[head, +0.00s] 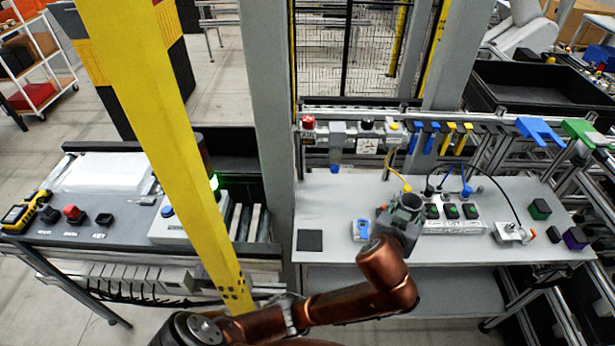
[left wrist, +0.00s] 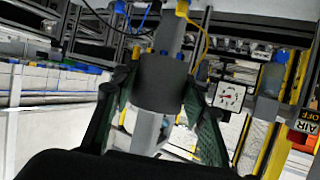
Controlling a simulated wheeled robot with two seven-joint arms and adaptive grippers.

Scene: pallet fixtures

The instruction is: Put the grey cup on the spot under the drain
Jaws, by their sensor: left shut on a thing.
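The dark grey cup (left wrist: 160,82) is in the left wrist view, between the two green-padded fingers of my left gripper (left wrist: 157,92), which is shut on it. In the head view my left gripper (head: 398,218) is above the white table, right of the blue-and-white box; the cup's outline is hard to separate from the gripper there. A grey fitting with a blue tip (head: 337,147), which looks like the drain, hangs from the rail at the back. A dark square (head: 310,240) lies flat on the table's left part, bare. My right gripper is not in view.
A blue-and-white box (head: 361,230) stands left of my gripper. A block with green-topped switches (head: 451,218) stands close on its right. A gauge (head: 367,146) and coloured hooks (head: 455,138) line the rail. The table (head: 330,205) is clear behind the dark square.

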